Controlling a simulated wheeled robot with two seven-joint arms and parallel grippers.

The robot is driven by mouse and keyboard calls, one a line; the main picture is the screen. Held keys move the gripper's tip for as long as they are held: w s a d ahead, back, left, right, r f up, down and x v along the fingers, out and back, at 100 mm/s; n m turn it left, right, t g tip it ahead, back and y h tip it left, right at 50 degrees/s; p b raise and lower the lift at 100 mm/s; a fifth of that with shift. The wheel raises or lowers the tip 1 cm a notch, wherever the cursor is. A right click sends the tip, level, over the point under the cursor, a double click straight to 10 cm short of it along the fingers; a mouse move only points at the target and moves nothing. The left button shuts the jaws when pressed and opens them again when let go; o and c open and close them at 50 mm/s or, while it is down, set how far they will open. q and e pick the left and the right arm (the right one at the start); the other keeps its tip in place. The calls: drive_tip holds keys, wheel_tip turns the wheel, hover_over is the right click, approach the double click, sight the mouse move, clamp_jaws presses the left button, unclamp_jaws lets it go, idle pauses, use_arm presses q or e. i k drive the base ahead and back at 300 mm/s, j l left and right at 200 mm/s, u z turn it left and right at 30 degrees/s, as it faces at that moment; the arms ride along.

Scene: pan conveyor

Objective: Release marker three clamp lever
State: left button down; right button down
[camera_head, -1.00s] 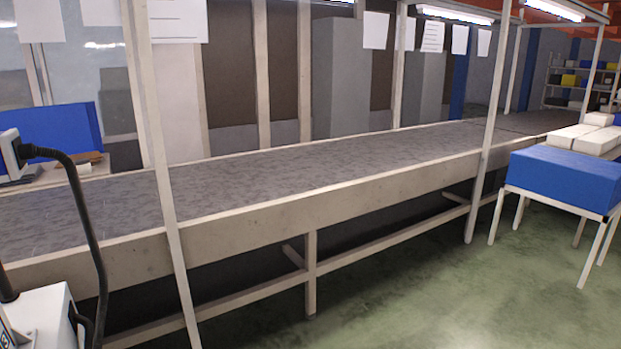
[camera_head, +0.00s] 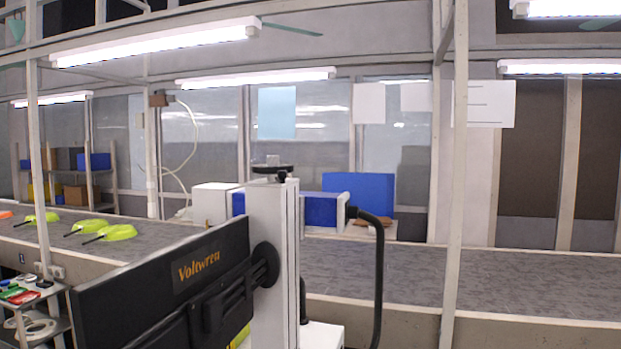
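A marking machine stands in front of the conveyor. It has a white upright column (camera_head: 272,240), a dark screen or panel lettered in orange (camera_head: 160,285), and a blue and white head section (camera_head: 322,209) reaching over the belt. A black knob or handwheel (camera_head: 273,169) sits on top of the column, and a round black knob (camera_head: 265,265) is on its side, behind the panel. I cannot tell which part is the clamp lever, and no number three is readable. Neither of my grippers is in view.
The grey conveyor belt (camera_head: 400,275) runs across behind the machine, with several green pans (camera_head: 118,232) at left. A small cart (camera_head: 35,305) with coloured items is at lower left. A white frame post (camera_head: 453,190) stands right of the machine. A black cable (camera_head: 378,270) hangs beside it.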

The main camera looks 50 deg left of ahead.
sight(282, 175)
drive_tip(key=j+u, duration=0.15)
drive_tip(key=u, duration=0.3)
drive_tip(key=j+u, duration=0.1)
drive_tip(key=u, duration=0.35)
drive_tip(key=i+j+u, duration=0.1)
drive_tip(key=u, duration=0.35)
drive_tip(key=j+u, duration=0.1)
drive_tip(key=u, duration=0.35)
drive_tip(key=i+l, duration=0.05)
